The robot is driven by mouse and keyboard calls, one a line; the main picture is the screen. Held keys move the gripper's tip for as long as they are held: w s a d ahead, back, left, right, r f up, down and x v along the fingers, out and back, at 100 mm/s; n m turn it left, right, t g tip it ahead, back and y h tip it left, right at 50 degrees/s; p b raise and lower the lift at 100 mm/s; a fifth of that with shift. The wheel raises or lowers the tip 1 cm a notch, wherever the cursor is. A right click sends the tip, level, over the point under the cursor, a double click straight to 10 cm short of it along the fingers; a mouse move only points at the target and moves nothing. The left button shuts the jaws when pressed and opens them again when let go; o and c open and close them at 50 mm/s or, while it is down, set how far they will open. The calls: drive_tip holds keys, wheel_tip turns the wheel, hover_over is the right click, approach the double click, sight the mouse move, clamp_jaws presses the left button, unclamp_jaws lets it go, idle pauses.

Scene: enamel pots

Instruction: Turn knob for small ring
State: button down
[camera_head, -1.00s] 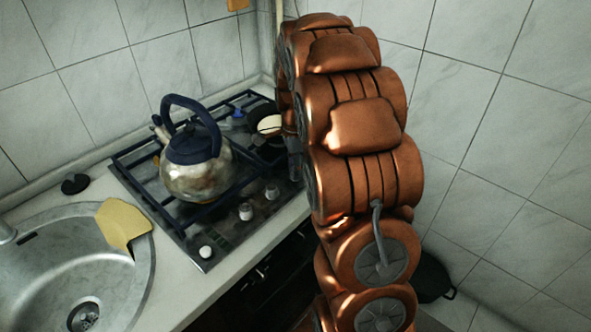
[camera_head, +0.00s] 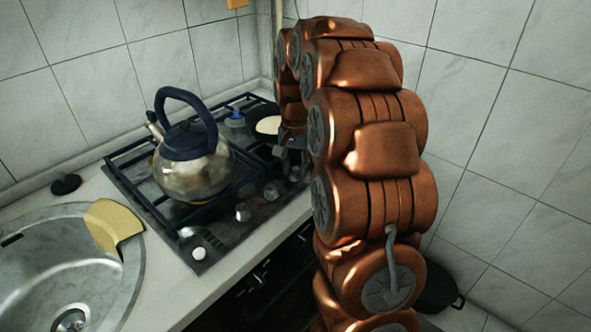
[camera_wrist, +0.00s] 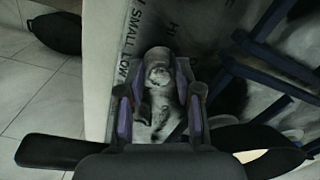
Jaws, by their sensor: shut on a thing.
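My gripper (camera_wrist: 158,92) is shut on a pale round stove knob (camera_wrist: 158,74) in the wrist view, one finger on each side of it. Printed words including "SMALL" and "LOW" are beside the knob on the stove panel. In the head view my gripper (camera_head: 290,150) is at the far right end of the stove's front row of knobs, partly hidden by my arm. The knob it holds cannot be made out clearly there. Other knobs (camera_head: 243,212) stand along the front of the dark gas stove (camera_head: 165,225).
A metal kettle (camera_head: 193,176) with a blue handle stands on the stove grate. A small dark pan (camera_head: 258,112) with something pale in it is at the back. A sink (camera_head: 40,265) with a yellow cloth-like piece (camera_head: 113,226) is at the left.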

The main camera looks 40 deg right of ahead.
sight(295, 169)
drive_tip(key=shift+n+b, duration=0.45)
drive_tip(key=shift+n, duration=1.75)
drive_tip(key=c, duration=0.8)
unclamp_jaws()
drive_tip(key=shift+o, duration=0.2)
wheel_tip(295, 169, up, 12)
